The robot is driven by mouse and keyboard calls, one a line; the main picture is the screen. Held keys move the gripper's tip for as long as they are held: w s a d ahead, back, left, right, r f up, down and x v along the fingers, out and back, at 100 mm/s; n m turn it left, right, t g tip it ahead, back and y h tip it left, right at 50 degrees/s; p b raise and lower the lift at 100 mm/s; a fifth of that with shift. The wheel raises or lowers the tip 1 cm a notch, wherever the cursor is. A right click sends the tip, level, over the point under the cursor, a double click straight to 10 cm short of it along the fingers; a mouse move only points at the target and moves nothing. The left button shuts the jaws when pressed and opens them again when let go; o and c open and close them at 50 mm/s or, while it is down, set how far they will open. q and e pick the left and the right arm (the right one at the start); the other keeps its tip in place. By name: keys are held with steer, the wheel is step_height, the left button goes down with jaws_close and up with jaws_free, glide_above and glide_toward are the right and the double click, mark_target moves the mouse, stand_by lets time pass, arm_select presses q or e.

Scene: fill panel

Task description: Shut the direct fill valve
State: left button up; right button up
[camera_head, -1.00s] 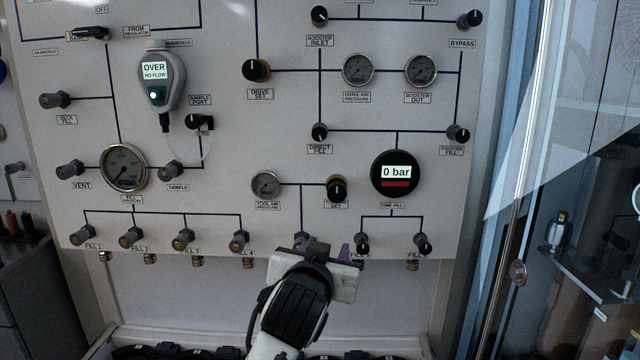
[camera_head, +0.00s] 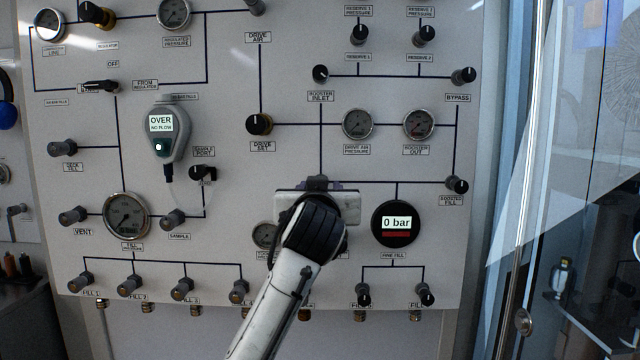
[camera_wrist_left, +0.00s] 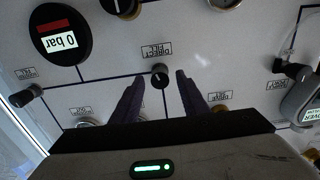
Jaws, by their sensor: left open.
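The direct fill valve is a small black knob (camera_wrist_left: 161,73) with a label reading "DIRECT FILL", upside down in the left wrist view. My left gripper (camera_wrist_left: 160,78) is open, with one dark finger on either side of the knob in that view. I cannot tell how deep the fingertips reach around it, and no contact shows. In the head view my left gripper (camera_head: 318,185) is in front of the panel at the valve's place, and it hides the knob and its label.
The fill panel (camera_head: 230,215) carries other knobs and gauges close by: the "0 bar" display (camera_head: 397,223), the booster fill knob (camera_head: 457,185) and the drive air pressure gauge (camera_head: 357,124). My arm partly covers the tool air pressure gauge (camera_head: 265,235). A glass door stands at right.

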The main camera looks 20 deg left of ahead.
arm_select(q)
steer(key=shift+w+a, duration=0.2)
steer(key=shift+w, duration=0.45)
jaws_close()
